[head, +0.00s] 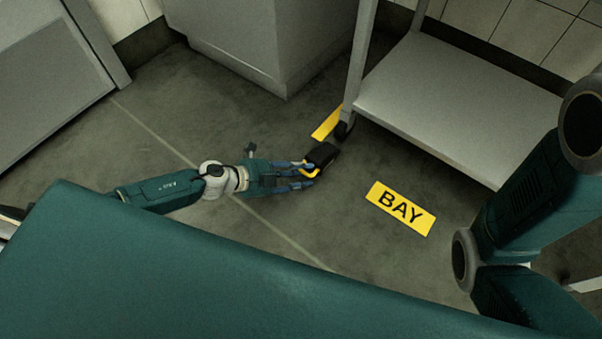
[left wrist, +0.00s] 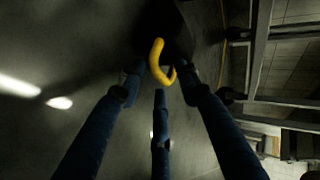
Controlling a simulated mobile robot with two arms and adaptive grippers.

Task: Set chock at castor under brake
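The black chock (head: 322,154) with a yellow handle is just in front of the cart's near castor (head: 343,131), slightly to its left, with a small gap. My left gripper (head: 309,170) reaches along the floor to it from the left, its fingers closed about the chock's handle end. In the left wrist view the yellow handle (left wrist: 156,62) shows between the fingertips, and the dark chock body lies beyond. I cannot tell whether the chock touches the floor. No brake can be made out on the castor. My right arm is at the right; its gripper is out of view.
The cart's grey lower shelf (head: 455,105) overhangs the floor right of the castor. A yellow strip (head: 327,122) lies beside the castor, and a yellow BAY sign (head: 400,208) on the floor. A grey cabinet (head: 255,40) stands behind. The floor around the chock is otherwise clear.

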